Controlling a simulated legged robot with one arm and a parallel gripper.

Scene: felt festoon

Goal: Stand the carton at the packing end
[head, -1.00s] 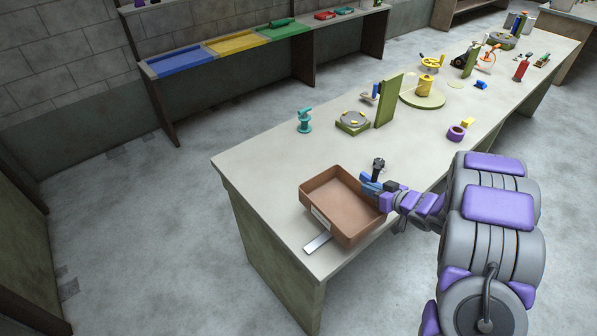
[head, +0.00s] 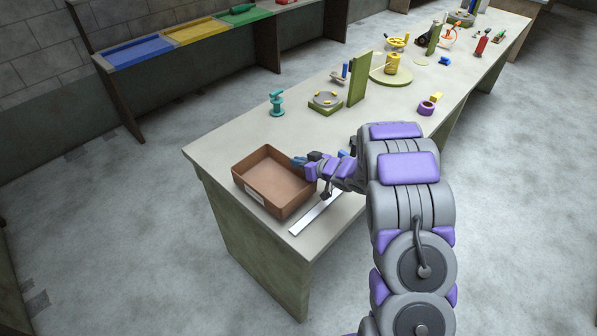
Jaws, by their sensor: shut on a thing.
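The carton (head: 262,202) is a shallow brown open-topped box with a pale label on its near side. It stands upright at the near left end of the long pale table, and its inside looks empty. My gripper (head: 301,163) is at the carton's right-hand wall, its blue fingers shut on that wall's rim. My arm reaches in from the right and hides part of the table behind it. Which end is the packing end is not marked legibly.
A flat silver strip (head: 316,212) lies right of the carton. A teal spool-like thing (head: 276,103), a green-based round fixture (head: 325,102) and an upright green panel (head: 359,80) stand farther back. The table's left edge is close to the carton.

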